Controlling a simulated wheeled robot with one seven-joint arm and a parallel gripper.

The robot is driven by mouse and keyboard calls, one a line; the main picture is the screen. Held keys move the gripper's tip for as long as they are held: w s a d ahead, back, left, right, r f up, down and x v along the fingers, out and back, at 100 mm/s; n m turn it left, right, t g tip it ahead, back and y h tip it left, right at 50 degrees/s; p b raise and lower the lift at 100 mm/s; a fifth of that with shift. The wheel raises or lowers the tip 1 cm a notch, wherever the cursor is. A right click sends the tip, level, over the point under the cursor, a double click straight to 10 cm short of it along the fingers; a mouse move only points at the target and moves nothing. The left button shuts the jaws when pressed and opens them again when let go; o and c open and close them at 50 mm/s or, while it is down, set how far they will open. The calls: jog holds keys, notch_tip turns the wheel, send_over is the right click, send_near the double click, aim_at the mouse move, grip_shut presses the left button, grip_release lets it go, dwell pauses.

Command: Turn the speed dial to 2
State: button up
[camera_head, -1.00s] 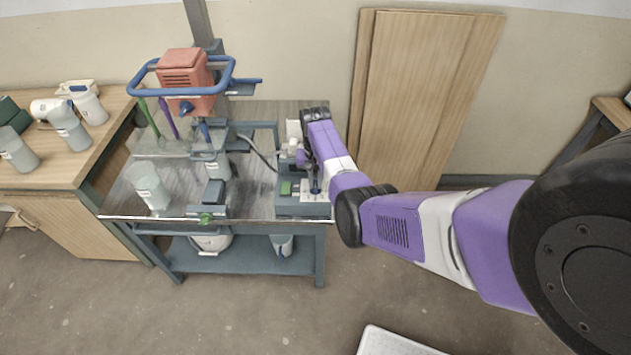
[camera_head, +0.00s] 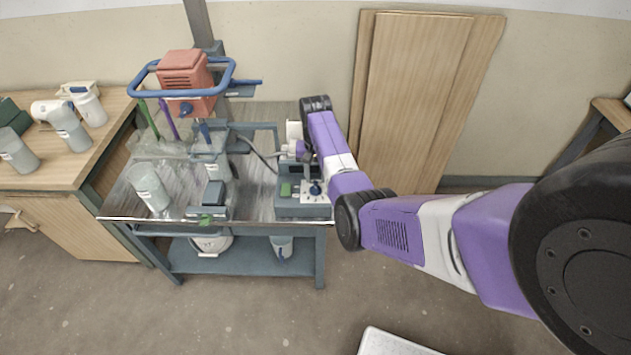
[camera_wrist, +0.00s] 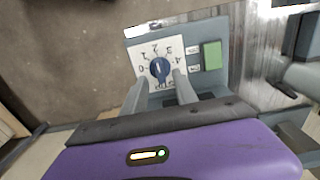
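The speed dial (camera_wrist: 160,69) is a round blue knob on a white plate (camera_wrist: 144,49) with numbers around it. Its pale mark seems to point up in the wrist view, roughly toward the 2, but it is too small to be certain. The dial also shows in the head view (camera_head: 315,188), on the grey control box (camera_head: 300,209) at the table's front right. My gripper (camera_wrist: 160,82) is open and empty. Its two grey fingers are spread just below the dial in the wrist view; I see no contact. In the head view my wrist is behind and above the box.
A green button (camera_wrist: 211,55) sits beside the dial plate. The red mixer motor (camera_head: 186,80) with its blue ring guard stands left on the metal table. A translucent cup (camera_head: 150,188) stands near the table's left front.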

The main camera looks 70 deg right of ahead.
aim_at(315, 185)
jog(key=shift+r, duration=2.15)
